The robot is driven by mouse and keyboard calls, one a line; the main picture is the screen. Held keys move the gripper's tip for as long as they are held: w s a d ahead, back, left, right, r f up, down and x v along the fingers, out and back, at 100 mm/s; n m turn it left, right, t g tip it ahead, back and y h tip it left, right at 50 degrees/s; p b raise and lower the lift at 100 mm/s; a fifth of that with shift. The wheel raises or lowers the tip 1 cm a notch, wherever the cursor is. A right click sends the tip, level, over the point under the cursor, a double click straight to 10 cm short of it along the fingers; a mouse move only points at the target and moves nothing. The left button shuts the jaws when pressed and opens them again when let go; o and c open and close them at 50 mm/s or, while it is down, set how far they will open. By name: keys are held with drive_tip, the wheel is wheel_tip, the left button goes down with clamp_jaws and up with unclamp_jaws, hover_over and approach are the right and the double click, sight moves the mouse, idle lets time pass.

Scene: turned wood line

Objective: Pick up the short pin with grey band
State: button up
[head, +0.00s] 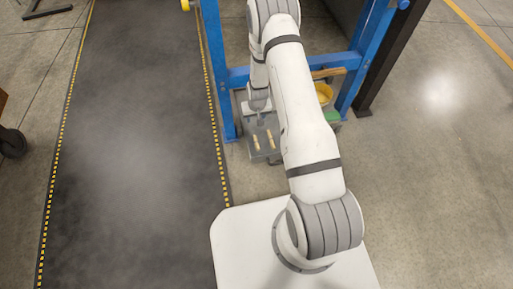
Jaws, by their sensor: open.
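Two small wooden pins lie on a dark grey surface beneath the end of my arm, in the middle of the head view. One is the left pin (256,142), the other is the right pin (270,138). They are too small here to tell which is short or has a grey band. My gripper (260,121) is open and looks empty just beyond the pins in the picture. Its fingers are tiny and partly merge with the dark surface, so its height above it is unclear.
A blue frame (231,110) stands around the work spot, with one post at left and another at right. A yellow container (324,92) and a green item (333,117) are right of my arm. A dark mat (130,150) with yellow-marked edges covers the floor at left, clear of objects.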

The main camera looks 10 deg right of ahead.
drive_tip(key=b, duration=0.3)
hover_over(256, 142)
drive_tip(key=s, duration=0.1)
drive_tip(key=f, duration=1.5)
drive_tip(key=shift+s, duration=0.2)
drive_tip(key=f+b, duration=0.1)
drive_tip(key=f, duration=0.1)
drive_tip(key=w+f+b, duration=0.1)
drive_tip(key=f+b, duration=0.1)
drive_tip(key=f, duration=0.1)
drive_tip(key=shift+w+d, duration=0.15)
drive_tip(key=shift+w, duration=0.05)
drive_tip(key=shift+r, duration=0.1)
clamp_jaws()
